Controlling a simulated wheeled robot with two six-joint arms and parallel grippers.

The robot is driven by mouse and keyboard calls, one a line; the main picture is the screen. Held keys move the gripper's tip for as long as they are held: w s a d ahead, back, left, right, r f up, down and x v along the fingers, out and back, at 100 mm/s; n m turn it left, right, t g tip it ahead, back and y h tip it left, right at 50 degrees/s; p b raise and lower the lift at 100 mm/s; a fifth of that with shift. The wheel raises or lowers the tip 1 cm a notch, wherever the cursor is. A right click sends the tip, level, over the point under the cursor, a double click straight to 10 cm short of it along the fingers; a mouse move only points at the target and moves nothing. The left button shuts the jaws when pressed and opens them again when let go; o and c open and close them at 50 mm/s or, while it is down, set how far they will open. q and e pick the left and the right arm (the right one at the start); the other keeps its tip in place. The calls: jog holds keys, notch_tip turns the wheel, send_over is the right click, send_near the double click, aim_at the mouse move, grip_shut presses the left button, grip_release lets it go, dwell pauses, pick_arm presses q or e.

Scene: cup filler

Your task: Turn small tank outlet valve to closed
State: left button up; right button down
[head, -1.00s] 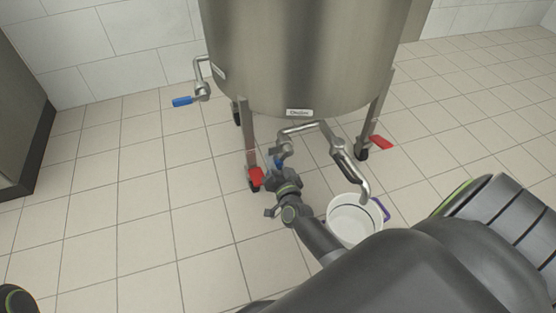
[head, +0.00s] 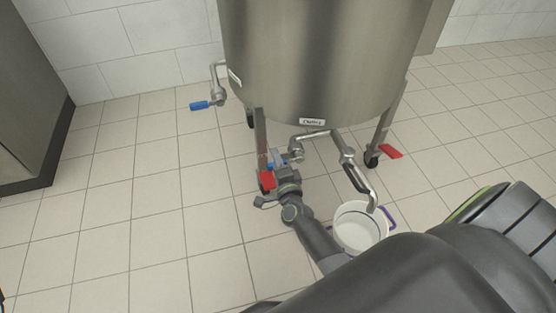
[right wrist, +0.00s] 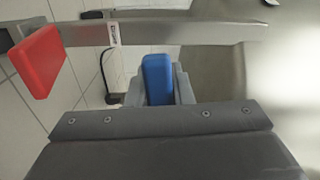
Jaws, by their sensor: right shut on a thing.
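The small tank is the steel tank (head: 320,60) on legs. An outlet pipe (head: 312,135) comes out low at its front, with a valve (head: 295,155) at its left end. The valve's blue handle (head: 271,166) points left from the valve, toward the tank's front left leg. My right gripper (head: 276,164) is shut on this handle. In the right wrist view, the blue handle (right wrist: 157,80) sits between the grey fingers. The head view shows little of the handle because the gripper covers it. My left gripper is not in view.
A second outlet (head: 358,178) with a dark handle bends down over a white pot (head: 360,228) with purple grips. Another blue handled valve (head: 200,105) is on the tank's left side. The tiled floor at left is clear.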

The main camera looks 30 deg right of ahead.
jog(key=shift+r+m, duration=0.25)
jog(key=shift+m, duration=0.25)
jog(key=c, duration=1.3)
grip_release()
